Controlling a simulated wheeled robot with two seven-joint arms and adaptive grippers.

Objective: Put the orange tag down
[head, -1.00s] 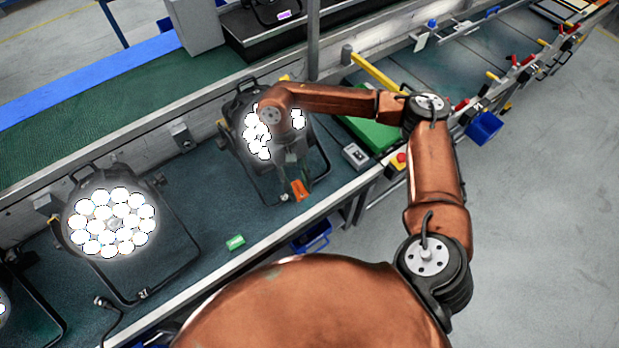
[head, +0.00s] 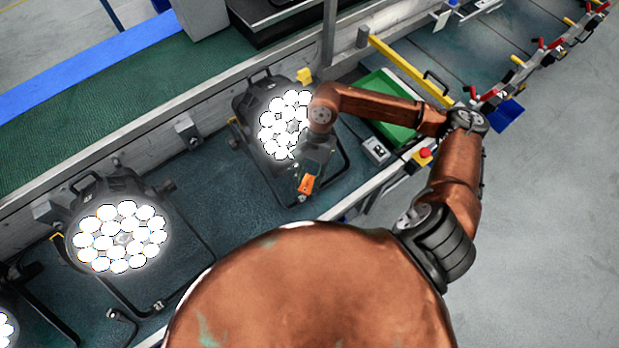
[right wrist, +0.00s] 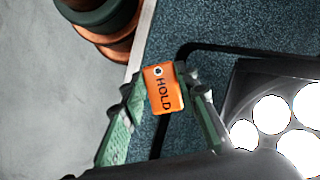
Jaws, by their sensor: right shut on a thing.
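The orange tag (head: 306,184) is held at the tip of my right gripper (head: 306,178), over the worktable beside a lit par can (head: 270,125). In the right wrist view the tag (right wrist: 164,90) reads HOLD and has a small hole at its upper end. The two green fingers of my right gripper (right wrist: 164,105) stand on either side of it and are shut on it. The blue-grey mat lies behind the tag in that view. I cannot tell the tag's height above it. My left gripper is not in view.
Another lit par can (head: 122,237) stands further left on the table (head: 225,220). A black yoke frame shows close to the tag. Open mat lies between the two cans.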

